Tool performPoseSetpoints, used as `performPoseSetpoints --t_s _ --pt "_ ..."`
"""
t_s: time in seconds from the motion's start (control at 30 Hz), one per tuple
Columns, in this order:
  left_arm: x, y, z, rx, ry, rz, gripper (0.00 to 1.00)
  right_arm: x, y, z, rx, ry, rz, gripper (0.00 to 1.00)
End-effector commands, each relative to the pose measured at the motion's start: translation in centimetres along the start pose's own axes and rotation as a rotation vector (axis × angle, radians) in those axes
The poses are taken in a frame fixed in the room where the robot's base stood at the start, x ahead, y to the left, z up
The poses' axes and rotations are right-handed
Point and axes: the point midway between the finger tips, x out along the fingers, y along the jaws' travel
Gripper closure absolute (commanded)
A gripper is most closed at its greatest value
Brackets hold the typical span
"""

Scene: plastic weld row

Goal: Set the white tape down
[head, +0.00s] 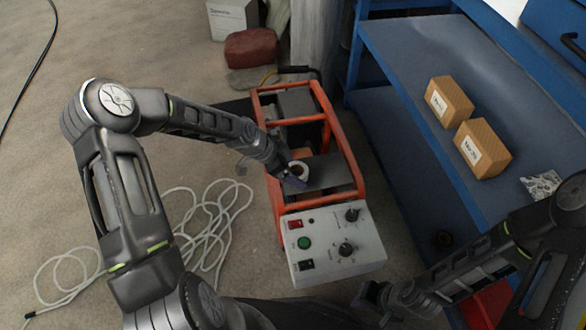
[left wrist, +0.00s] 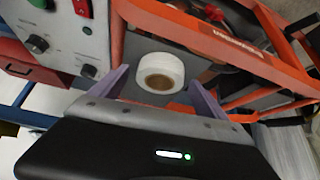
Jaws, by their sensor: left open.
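The white tape (left wrist: 160,73) is a roll with a brown core. My left gripper (left wrist: 158,80) is open, with one purple-grey finger on either side of the roll. I see a gap between each finger and the tape.
The machine's control panel (head: 333,244) has knobs and buttons. A blue shelf (head: 420,50) at the right holds two cardboard boxes (head: 449,101). A pale hose (head: 215,215) lies coiled on the floor at the left. A red bag (head: 251,48) sits behind the machine.

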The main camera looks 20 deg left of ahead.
Motion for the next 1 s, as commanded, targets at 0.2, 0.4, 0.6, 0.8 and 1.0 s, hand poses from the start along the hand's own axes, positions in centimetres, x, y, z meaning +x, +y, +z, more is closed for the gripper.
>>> performPoseSetpoints --t_s 0.2,0.4,0.6,0.8,1.0 --pt "-3.9 -0.1 0.0 -0.001 -0.001 -0.003 0.14 -1.0 -0.4 0.0 -0.001 0.000 0.000 1.00" --pt "-8.2 -0.1 0.0 -0.003 -0.002 -0.004 0.14 -2.1 -0.8 0.0 -0.002 0.000 0.000 1.00" --pt "-11.0 -0.1 0.1 -0.002 -0.002 -0.002 0.14 -2.7 -1.0 0.0 -0.003 0.000 0.000 1.00" --pt "-11.5 0.0 0.0 -0.001 0.000 0.000 0.14 -2.7 -1.1 0.0 -0.003 0.000 0.000 1.00" --pt "-11.5 0.0 0.0 0.000 0.000 0.000 0.14 -2.7 -1.1 0.0 -0.003 0.000 0.000 1.00"
